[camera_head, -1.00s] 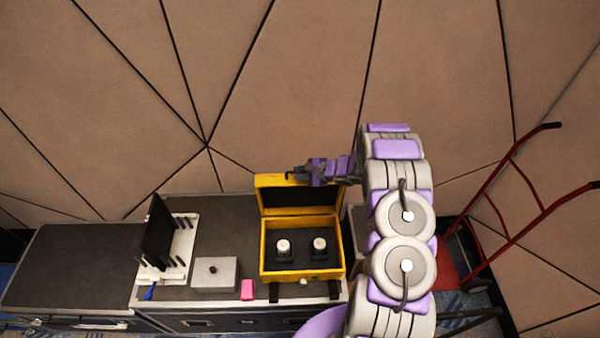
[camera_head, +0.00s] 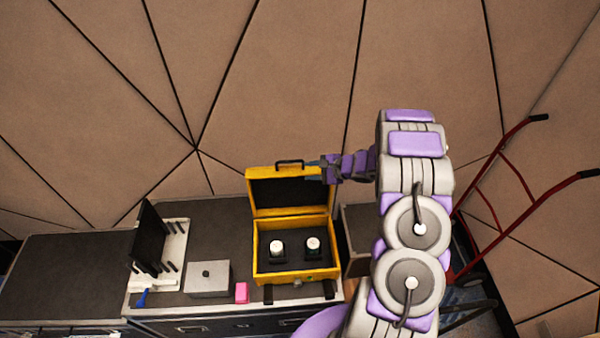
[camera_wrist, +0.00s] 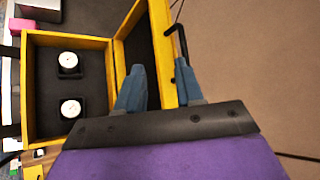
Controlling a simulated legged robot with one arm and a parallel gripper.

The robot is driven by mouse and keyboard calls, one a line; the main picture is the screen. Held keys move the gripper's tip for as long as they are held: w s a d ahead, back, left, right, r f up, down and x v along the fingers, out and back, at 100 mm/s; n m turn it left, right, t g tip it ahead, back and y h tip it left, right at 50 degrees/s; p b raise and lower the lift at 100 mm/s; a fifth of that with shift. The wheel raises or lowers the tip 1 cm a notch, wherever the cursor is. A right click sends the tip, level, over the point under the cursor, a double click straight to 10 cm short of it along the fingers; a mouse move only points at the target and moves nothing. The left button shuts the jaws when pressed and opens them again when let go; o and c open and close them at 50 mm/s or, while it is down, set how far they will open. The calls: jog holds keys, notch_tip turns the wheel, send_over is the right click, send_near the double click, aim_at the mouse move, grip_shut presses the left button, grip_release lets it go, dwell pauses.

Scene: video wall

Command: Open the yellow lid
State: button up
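The yellow case (camera_head: 262,277) is open on the worktop. Its yellow lid (camera_head: 263,171) stands up at the back, with a dark inner face and a black handle (camera_head: 290,162) on its top edge. My gripper (camera_head: 314,168) is at the lid's upper right corner. In the wrist view, my gripper's two blue fingers (camera_wrist: 159,72) are spread apart, one on each side of the lid's yellow edge (camera_wrist: 160,45). I see no firm grip on it; contact is unclear. Two white-topped round items (camera_head: 277,246) (camera_head: 313,244) sit in the dark lining of the case.
Left of the case are a grey box (camera_head: 209,279), a pink block (camera_head: 241,292) and a white stand (camera_head: 173,255) with a black panel (camera_head: 150,236). A panelled wall (camera_head: 275,90) rises behind. A red hand truck (camera_head: 520,208) stands at the right.

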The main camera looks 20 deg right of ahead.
jog(key=v, duration=0.8)
jog(key=shift+o, duration=0.2)
jog(key=shift+w, duration=0.15)
